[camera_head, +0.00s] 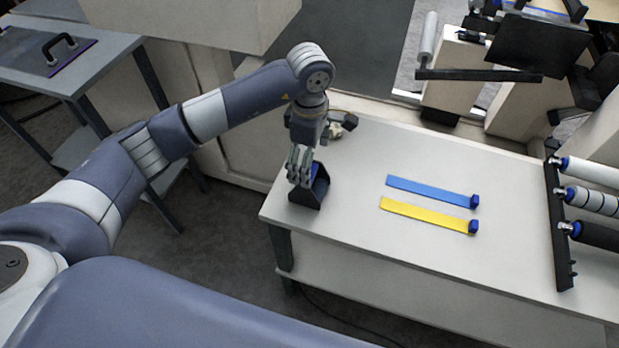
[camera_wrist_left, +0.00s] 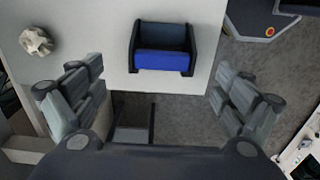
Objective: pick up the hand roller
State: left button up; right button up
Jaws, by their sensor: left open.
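A small black cradle-like holder with a blue part (camera_head: 318,186) stands at the left end of the white table (camera_head: 350,220). In the left wrist view this holder (camera_wrist_left: 161,48) shows black side walls and a blue front face. I cannot tell whether the hand roller is in it; no separate roller shows there. My left gripper (camera_head: 300,172) is above and beside the holder, fingers pointing down. In the left wrist view it is open (camera_wrist_left: 158,82), its fingers wide apart and empty, with the holder ahead between them. My right gripper is not in view.
A blue strip (camera_head: 430,190) and a yellow strip (camera_head: 428,214) lie mid-table. A rack (camera_head: 557,230) with several rollers stands at the right end. A crumpled pale object (camera_wrist_left: 36,40) lies left of the holder in the wrist view. A side table (camera_head: 95,75) is at left.

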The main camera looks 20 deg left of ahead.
pick_arm(q)
notch_tip(320, 180, down, 5)
jog(key=shift+r+p, duration=0.2)
jog(key=shift+p, duration=0.25)
notch_tip(320, 180, down, 5)
jog(key=shift+s+p, duration=0.15)
jog(key=shift+p, duration=0.95)
jog(key=shift+f, duration=0.2)
jog(key=c, duration=1.3)
